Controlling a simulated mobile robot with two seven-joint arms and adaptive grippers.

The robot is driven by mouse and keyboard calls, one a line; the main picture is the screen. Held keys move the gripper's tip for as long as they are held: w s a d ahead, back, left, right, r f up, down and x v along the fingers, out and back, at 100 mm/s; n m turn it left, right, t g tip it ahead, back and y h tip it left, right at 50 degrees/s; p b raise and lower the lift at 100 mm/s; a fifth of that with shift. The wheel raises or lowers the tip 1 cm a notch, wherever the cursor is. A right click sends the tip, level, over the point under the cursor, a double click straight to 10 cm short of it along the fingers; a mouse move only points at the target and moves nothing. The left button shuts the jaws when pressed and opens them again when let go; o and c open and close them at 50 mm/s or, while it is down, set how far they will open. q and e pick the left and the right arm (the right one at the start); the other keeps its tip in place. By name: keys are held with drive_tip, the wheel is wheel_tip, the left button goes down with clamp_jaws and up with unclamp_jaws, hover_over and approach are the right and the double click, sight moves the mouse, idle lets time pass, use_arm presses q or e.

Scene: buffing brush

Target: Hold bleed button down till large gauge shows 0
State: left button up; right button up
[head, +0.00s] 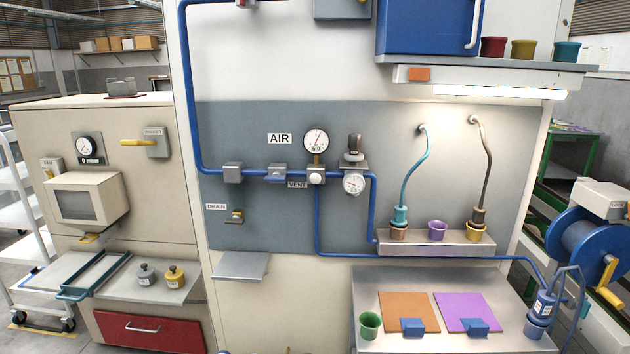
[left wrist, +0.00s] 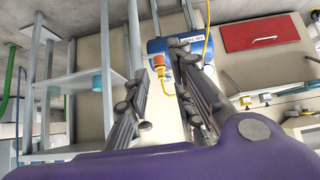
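The large gauge (head: 316,139) is a round white dial above the blue pipe on the grey wall panel. Its needle points up and slightly right, and small print that looks like 6.0 shows low on the dial. A pale round button (head: 316,175) sits on the pipe fitting below it, beside a VENT label (head: 297,184); no label reads bleed. My left gripper (left wrist: 158,66) shows in the left wrist view with its fingers spread and nothing between them. The gauge and button are not in that view. Neither gripper shows in the head view.
A smaller gauge (head: 353,183) and dark-knobbed regulator (head: 354,150) sit just right of the button. A small grey shelf (head: 240,265) juts out lower left. In the left wrist view, a blue unit (left wrist: 158,46) with a yellow hose (left wrist: 207,40) lies beyond the fingers.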

use_arm(q)
clamp_jaws()
idle(1.1)
